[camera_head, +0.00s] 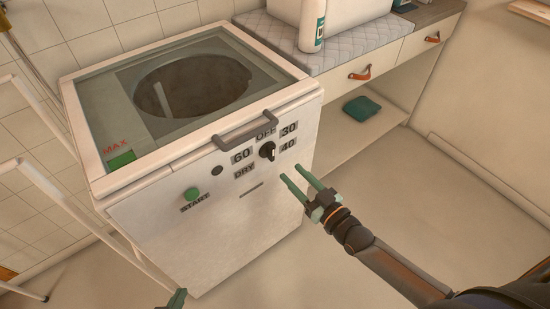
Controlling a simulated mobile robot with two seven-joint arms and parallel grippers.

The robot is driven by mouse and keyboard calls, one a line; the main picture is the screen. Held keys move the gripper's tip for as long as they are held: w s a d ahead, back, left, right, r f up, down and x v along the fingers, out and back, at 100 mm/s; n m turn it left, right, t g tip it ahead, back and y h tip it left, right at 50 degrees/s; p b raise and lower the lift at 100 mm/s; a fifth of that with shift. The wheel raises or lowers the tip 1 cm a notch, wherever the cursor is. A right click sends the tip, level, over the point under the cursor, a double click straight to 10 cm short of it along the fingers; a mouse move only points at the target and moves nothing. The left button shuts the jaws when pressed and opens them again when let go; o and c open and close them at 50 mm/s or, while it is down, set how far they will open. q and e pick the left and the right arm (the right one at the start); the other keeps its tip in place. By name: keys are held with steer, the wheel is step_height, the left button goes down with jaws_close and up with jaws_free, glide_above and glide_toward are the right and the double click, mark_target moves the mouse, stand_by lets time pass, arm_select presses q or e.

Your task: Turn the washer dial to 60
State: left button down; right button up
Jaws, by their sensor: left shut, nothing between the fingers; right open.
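The white washer (215,222) stands at the left, its front panel facing me. Its small black dial (266,150) has a pale pointer mark on its right side, but exactly which label it points to is hard to tell. The labels OFF, 30, 40, DRY and 60 (242,156) surround the dial, with 60 to its left. My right gripper (291,173) is open and empty, its green fingers pointing toward the panel just below and right of the dial, apart from it. Only the tip of my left gripper (177,298) shows at the bottom edge, shut and empty.
A grey handle (248,130) juts out above the dial. A green START button (191,194) sits left on the panel. A counter with a grey quilted mat (350,45) and leather-pull drawers stands at the back right. White rails (65,215) stand at the left.

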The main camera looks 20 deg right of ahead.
mark_target(273, 155)
steer(key=x, duration=0.7)
steer(key=shift+w+a+f+b, duration=0.1)
steer(key=shift+w+a+b, duration=0.1)
steer(key=shift+w+b, duration=0.15)
jaws_close()
